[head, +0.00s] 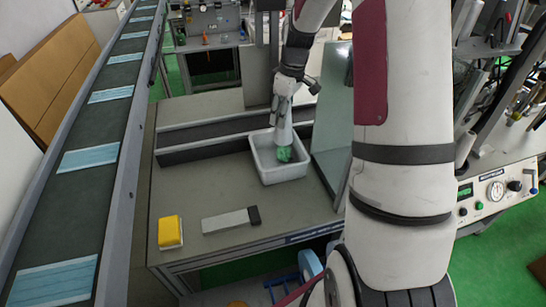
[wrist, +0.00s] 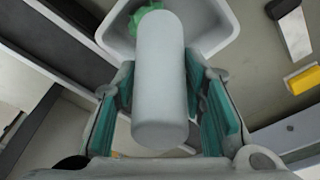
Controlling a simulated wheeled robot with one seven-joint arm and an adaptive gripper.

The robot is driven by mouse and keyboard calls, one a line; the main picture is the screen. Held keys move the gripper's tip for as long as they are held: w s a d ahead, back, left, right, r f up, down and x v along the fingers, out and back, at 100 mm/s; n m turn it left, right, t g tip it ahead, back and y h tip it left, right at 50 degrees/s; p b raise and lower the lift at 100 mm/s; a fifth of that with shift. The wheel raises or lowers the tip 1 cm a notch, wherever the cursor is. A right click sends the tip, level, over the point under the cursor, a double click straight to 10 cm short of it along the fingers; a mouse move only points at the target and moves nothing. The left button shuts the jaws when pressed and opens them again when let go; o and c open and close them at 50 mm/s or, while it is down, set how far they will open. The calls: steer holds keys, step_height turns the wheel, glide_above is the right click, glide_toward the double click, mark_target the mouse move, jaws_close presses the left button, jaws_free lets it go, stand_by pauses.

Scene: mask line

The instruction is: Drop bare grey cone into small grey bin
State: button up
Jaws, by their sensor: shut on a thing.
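A bare grey cone (head: 283,130) hangs steeply from my gripper (head: 284,97) over the small grey bin (head: 268,178). In the wrist view the cone (wrist: 160,80) lies between the two green-padded fingers of my gripper (wrist: 163,108), which is shut on it. The far end of the cone overlaps the opening of the bin (wrist: 222,38) in the picture. I cannot tell whether it touches anything inside. A green lumpy thing (head: 286,154) shows in the bin at the cone's lower end, and it also shows in the wrist view (wrist: 146,14), partly hidden by the cone.
A clear upright panel (head: 332,130) stands close to the bin's right. A dark rail (head: 190,151) runs behind it. A yellow block (head: 170,232) and a grey tool with a dark end (head: 228,221) lie on the bench's front. A conveyor with several blue masks (head: 90,158) runs on the left.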

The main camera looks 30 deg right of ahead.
steer(key=shift+d+f+b, duration=0.1)
steer(key=shift+f+b, duration=0.4)
steer(key=shift+f, duration=1.05)
steer(key=o, duration=1.2)
steer(key=r, duration=0.3)
steer(key=s+r, duration=0.1)
steer(key=r, duration=0.6)
steer(key=shift+s+d+r, duration=0.2)
steer(key=shift+d+r, duration=0.05)
steer(key=shift+d, duration=0.1)
steer(key=shift+s+r, duration=0.1)
steer(key=shift+r, duration=0.6)
